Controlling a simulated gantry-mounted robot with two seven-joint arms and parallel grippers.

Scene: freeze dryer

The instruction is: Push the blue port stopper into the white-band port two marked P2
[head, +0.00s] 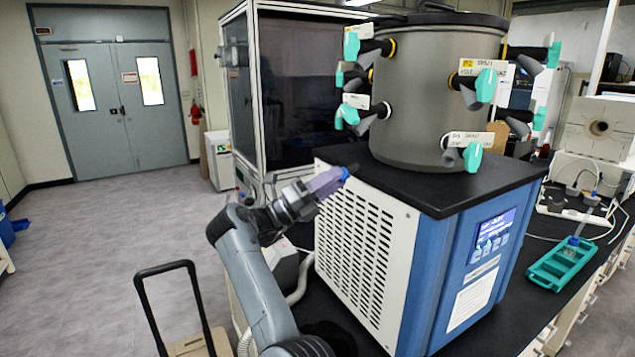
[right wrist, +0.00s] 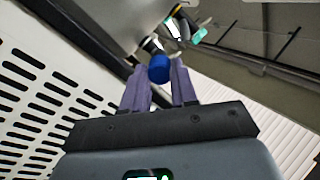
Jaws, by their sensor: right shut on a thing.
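The blue port stopper (head: 345,173) sits at the tips of my right gripper (head: 328,182), which is shut on it. The stopper also shows between the purple fingers in the right wrist view (right wrist: 159,68). The grey drum (head: 425,100) carries several black ports with teal valve handles and white labels. A front-right port has a label with a yellow tag (head: 467,66); its writing is too small to read surely, and I cannot tell which port is P2. In the head view the stopper is left of the drum and apart from its ports. My left gripper is not in view.
The drum stands on the black top (head: 465,198) of a blue and white dryer cabinet (head: 365,250). A teal rack (head: 562,262) is on the bench at right. A glass-fronted cabinet (head: 310,90) stands behind. Open floor (head: 100,230) lies at left.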

